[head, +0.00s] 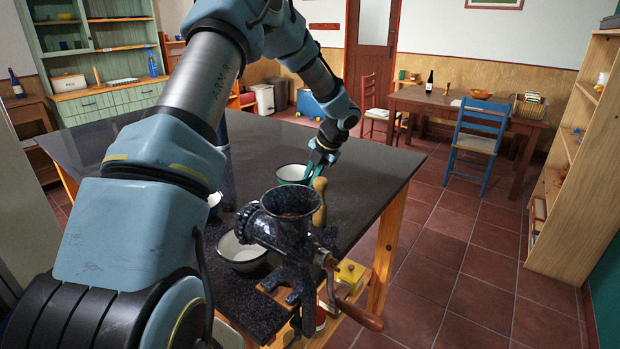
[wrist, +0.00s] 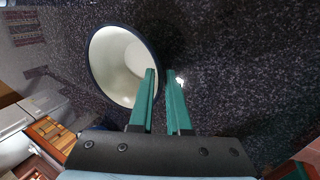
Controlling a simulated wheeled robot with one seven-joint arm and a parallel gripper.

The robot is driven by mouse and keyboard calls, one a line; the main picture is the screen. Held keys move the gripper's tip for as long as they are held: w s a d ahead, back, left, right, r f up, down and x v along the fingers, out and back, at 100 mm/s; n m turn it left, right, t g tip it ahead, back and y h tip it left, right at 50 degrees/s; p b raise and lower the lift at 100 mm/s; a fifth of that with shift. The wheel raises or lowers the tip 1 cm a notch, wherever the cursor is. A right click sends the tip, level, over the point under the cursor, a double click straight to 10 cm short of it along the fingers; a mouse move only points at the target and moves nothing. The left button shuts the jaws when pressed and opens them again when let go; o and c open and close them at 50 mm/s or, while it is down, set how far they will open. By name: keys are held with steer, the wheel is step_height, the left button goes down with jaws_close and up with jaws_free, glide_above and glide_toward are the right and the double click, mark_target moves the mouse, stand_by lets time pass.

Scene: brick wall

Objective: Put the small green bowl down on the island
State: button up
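The small green bowl (head: 292,174) is upright at the far right part of the dark island top (head: 372,172). In the wrist view its pale inside and dark rim (wrist: 112,65) show left of centre. My gripper (head: 318,160) is at the bowl's right side. In the wrist view its two green fingers (wrist: 160,72) are close together, one inside the bowl and one outside, pinching the rim. I cannot tell whether the bowl's base touches the island top or is slightly above it.
A dark meat grinder (head: 290,222) with a wooden handle is clamped at the island's near edge. A white bowl (head: 242,252) stands left of it. The speckled top around the held bowl is clear. A dining table (head: 455,103) and blue chair (head: 478,142) stand beyond.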

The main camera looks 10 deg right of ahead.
steer(key=shift+o, duration=1.2)
steer(key=shift+r, duration=0.1)
steer(key=b+v, duration=0.3)
steer(key=v, duration=0.9)
steer(key=w+a+r+m+t+h, duration=0.4)
steer(key=w+a+r+m+t, duration=0.35)
steer(key=m, duration=0.65)
steer(key=s+a+f+m+g, duration=0.3)
steer(key=s+a, duration=0.3)
steer(key=s, duration=0.3)
steer(key=s+a+f+m+g, duration=0.3)
steer(key=s+a+f+m, duration=0.3)
steer(key=s, duration=0.4)
steer(key=s+a+f+m+g, duration=0.3)
steer(key=s+a, duration=0.4)
steer(key=s, duration=0.3)
steer(key=shift+a+f+m, duration=0.35)
steer(key=shift+f+m, duration=0.35)
steer(key=shift+m, duration=0.5)
